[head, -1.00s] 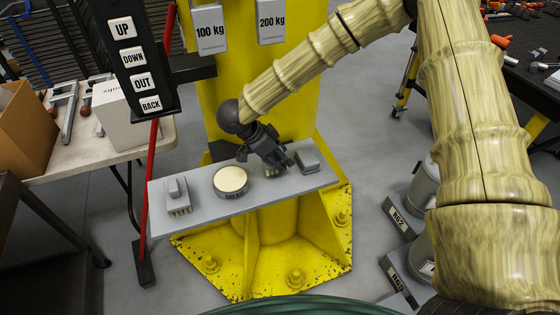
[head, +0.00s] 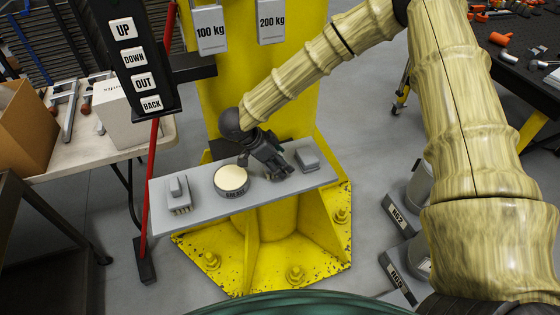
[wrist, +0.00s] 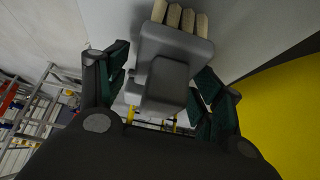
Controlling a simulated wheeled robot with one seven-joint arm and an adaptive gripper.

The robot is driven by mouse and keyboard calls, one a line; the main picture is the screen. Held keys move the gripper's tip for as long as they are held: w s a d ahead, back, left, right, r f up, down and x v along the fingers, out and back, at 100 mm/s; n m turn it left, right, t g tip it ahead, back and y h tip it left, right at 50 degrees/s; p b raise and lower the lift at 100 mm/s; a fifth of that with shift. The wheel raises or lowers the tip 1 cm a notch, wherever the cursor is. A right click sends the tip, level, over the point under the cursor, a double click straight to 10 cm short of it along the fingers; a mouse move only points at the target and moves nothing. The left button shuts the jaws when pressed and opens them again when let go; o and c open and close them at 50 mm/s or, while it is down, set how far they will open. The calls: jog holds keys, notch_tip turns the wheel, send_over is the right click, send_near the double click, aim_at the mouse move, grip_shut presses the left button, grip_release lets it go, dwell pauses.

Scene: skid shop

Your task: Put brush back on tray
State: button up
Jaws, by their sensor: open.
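The grey tray (head: 205,203) is a flat shelf against the yellow column. A grey brush with pale bristles (wrist: 174,62) lies between my gripper's fingers in the wrist view, its bristles pointing to the top of the picture. Another grey brush (head: 178,195) stands at the tray's left end.
A round grease tin (head: 231,180) stands mid-tray, left of my gripper. The yellow column (head: 290,115) rises behind. A button panel (head: 130,60) hangs at upper left, with a red pole (head: 146,200) beside the tray.

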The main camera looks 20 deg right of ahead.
jog(key=b+v, duration=0.2)
jog(key=v, duration=0.9)
jog(key=shift+a+r, duration=0.2)
jog(key=shift+r, duration=0.15)
